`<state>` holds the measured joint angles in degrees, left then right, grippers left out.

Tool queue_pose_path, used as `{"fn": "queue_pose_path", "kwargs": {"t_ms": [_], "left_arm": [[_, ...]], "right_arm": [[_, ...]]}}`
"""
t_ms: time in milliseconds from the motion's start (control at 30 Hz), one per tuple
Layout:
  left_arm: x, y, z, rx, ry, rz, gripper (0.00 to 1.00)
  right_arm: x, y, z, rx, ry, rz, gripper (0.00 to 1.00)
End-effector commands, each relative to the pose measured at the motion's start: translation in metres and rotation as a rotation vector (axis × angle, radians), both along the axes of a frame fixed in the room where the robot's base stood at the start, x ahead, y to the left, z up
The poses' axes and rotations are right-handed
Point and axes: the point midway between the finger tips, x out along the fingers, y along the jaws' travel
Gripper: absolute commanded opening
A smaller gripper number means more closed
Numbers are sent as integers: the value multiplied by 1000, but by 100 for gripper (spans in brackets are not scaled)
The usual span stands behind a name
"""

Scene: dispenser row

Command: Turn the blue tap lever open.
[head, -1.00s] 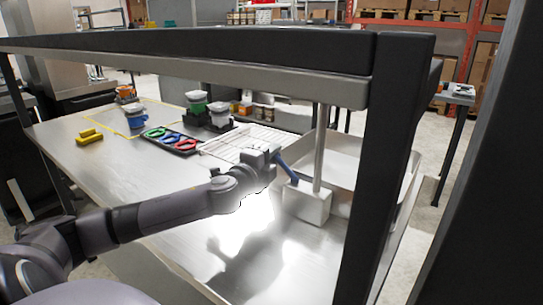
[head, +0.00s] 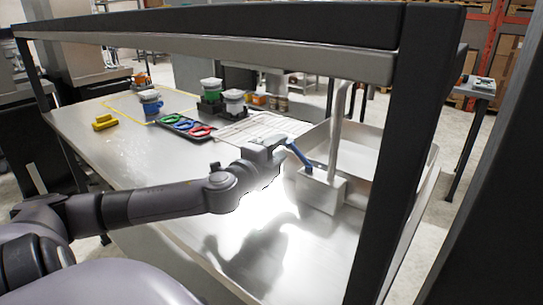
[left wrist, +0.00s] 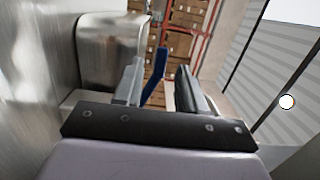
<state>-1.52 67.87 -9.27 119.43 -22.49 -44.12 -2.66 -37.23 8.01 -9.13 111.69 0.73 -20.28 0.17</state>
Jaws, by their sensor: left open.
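The blue tap lever (head: 300,156) slants up and left from the pale block-shaped tap base (head: 321,190), which carries an upright metal pipe (head: 337,130). My left gripper (head: 284,144) is at the lever's upper end in the head view. In the left wrist view the open fingers (left wrist: 158,88) stand either side of the blue lever (left wrist: 154,76), which shows in the gap, nearer the left finger. Whether a finger touches it I cannot tell. My right gripper is not in view.
A metal basin (head: 360,150) lies behind the tap. A dark tray with coloured rings (head: 186,127), lidded containers (head: 210,92) and a yellow block (head: 104,121) stand farther back left. A dark frame post (head: 393,170) rises to the right. The table's front left is clear.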

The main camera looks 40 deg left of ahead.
Motion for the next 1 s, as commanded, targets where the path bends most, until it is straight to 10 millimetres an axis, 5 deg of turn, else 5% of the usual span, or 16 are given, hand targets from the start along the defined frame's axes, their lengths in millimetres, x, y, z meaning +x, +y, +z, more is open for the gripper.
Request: {"fn": "queue_pose_path", "kwargs": {"t_ms": [300,767,900,1000], "left_arm": [[-20,-5,-1,2,1,0,40],[-24,-6,1,1,-1,0,40],[-25,-7,-1,-14,2,-1,0],[-26,-10,-4,-65,10,-5,0]], "right_arm": [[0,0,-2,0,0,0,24],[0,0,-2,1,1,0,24],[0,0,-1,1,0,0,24],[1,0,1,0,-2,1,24]]}}
